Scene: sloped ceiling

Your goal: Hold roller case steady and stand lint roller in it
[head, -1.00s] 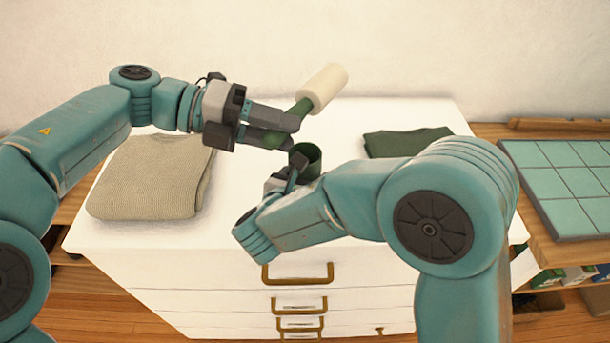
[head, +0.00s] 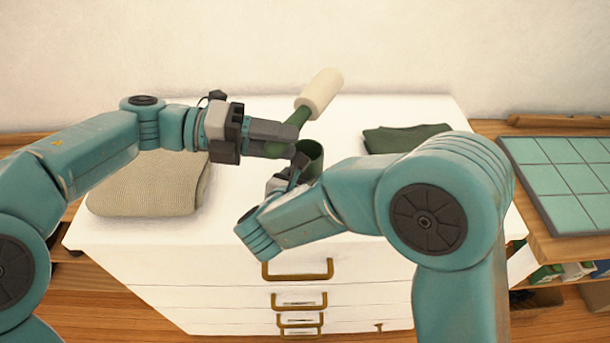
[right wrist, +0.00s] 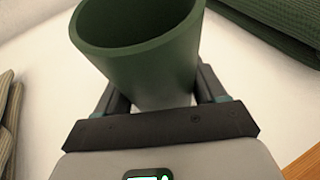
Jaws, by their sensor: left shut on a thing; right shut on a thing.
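The lint roller (head: 320,92) has a pale cream roll and a green handle. My left gripper (head: 291,134) is shut on its handle, and the roll points up and to the right. A bit of green shows below the fingers. The dark green roller case (head: 312,161) is an open-topped cup, just below and right of the left fingers. My right gripper (head: 294,180) is shut on the case. In the right wrist view the case (right wrist: 146,62) sits between both fingers, its rim open and no roller visible inside. I cannot tell whether the handle's lower end touches the rim.
The white dresser top (head: 375,110) carries a folded beige knit (head: 150,187) at left and a folded dark green cloth (head: 405,138) at right. A green tiled panel (head: 570,180) lies on a wooden surface at far right. A wall stands behind.

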